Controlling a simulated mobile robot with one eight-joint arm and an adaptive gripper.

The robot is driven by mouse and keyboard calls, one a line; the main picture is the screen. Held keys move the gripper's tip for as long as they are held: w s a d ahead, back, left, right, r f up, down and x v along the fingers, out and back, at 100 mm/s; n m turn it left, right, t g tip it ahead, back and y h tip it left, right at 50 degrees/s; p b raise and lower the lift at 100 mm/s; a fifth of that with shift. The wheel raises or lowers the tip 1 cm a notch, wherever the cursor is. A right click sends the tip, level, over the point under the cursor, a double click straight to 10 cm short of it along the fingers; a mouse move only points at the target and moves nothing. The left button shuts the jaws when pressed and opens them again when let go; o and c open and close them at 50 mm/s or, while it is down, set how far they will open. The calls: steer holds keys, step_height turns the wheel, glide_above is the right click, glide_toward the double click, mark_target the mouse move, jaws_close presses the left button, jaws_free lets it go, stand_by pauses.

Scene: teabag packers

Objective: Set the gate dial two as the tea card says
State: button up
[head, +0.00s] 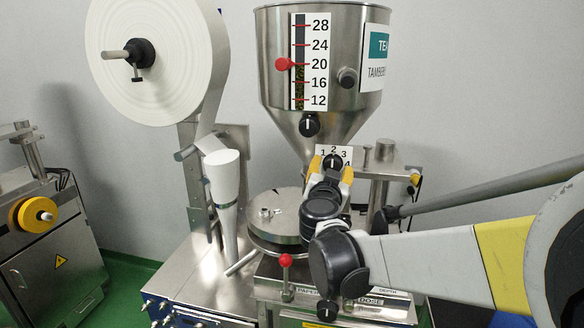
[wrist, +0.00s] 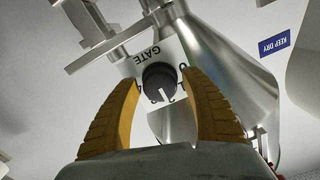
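The gate dial is a black knob (wrist: 159,82) on a white plate marked GATE (wrist: 148,56), seen upside down in the wrist view. The knob's white mark seems to point near 2. My gripper (wrist: 160,84) is open, its yellow fingertips on either side of the knob with gaps visible; it partly covers the dial in the head view (head: 331,170).
The steel hopper (head: 275,80) carries a level scale (head: 299,105) with a red marker and another black knob (head: 310,124) below. A paper roll (head: 165,85) stands left. A round steel lid (head: 272,212) and red-topped lever (head: 286,261) sit below the gripper.

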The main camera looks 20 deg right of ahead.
stand_by(0.3)
steer(key=v, duration=1.2)
steer(key=s+f+n+g+y+b, duration=0.15)
steer(key=s+f+b, duration=0.25)
steer(key=f, duration=0.5)
steer(key=s+f+n+g+y+b, duration=0.1)
steer(key=s+f+g+b, duration=0.25)
steer(key=f, duration=0.45)
steer(key=s+a+f+n+g+y+b, duration=0.2)
steer(key=s+a+f+n+y+b, duration=0.5)
steer(key=f, duration=0.8)
steer(key=s+a, duration=0.2)
steer(key=a, duration=0.2)
steer(key=shift+s+g, duration=0.15)
steer(key=shift+g, duration=0.25)
